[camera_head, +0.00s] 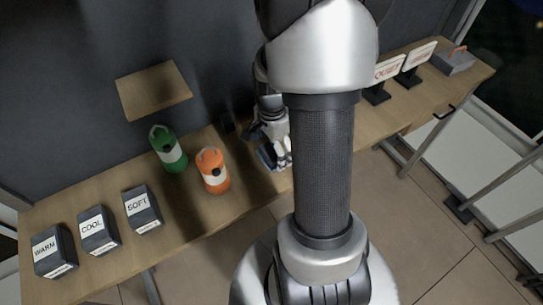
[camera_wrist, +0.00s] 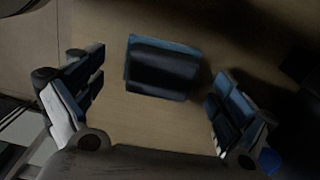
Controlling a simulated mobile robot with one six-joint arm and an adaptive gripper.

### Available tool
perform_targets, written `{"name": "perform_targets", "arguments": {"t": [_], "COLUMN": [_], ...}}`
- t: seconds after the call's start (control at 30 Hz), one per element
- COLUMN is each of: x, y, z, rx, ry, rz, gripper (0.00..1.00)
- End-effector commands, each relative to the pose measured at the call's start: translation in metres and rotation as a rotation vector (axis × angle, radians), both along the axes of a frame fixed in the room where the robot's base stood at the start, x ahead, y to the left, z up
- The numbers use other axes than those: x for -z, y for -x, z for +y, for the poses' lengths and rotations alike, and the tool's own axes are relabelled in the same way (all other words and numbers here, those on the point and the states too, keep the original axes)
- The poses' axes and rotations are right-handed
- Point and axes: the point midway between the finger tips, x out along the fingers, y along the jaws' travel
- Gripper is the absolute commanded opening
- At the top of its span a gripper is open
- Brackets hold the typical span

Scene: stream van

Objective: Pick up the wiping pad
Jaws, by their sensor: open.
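The wiping pad (camera_wrist: 162,68), as I take it, is a dark block with blue edges lying on the wooden bench top in the wrist view. My gripper (camera_wrist: 156,88) is open, with one finger to the left of the pad and one to the right, and clear gaps on both sides. The pad is between and slightly beyond the fingers, and nothing is gripped. In the head view, my gripper (camera_head: 273,152) is low over the bench, right of the orange bottle. My arm hides much of that area, and I cannot make out the pad clearly there.
A green bottle (camera_head: 168,149) and an orange bottle (camera_head: 213,170) stand left of my gripper. Dark blocks labelled WARM (camera_head: 54,251), COOL (camera_head: 98,231) and SOFT (camera_head: 142,209) stand further left. Signs (camera_head: 386,72) and a grey box with a red handle (camera_head: 453,60) stand far right.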

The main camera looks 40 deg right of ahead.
Motion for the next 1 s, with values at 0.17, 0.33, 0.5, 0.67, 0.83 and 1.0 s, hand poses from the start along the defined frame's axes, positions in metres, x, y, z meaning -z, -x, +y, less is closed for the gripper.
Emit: {"name": "perform_targets", "arguments": {"t": [0.17,0.33,0.5,0.67,0.83,1.0], "x": [0.0127,0.0114,0.0113,0.0113,0.0113,0.0116], "y": [-0.0004,-0.0006,-0.0006,-0.0006,-0.0006,-0.0007], "z": [0.0003,0.0003,0.0003,0.0003,0.0003,0.0004], "rx": [-0.001,-0.001,-0.001,-0.001,-0.001,-0.001], "ry": [0.0,0.001,0.001,0.001,0.001,0.0], "rz": [-0.001,-0.001,-0.001,-0.001,-0.001,-0.001], "gripper": [0.94,0.92,0.81,0.7,0.59,0.47]}}
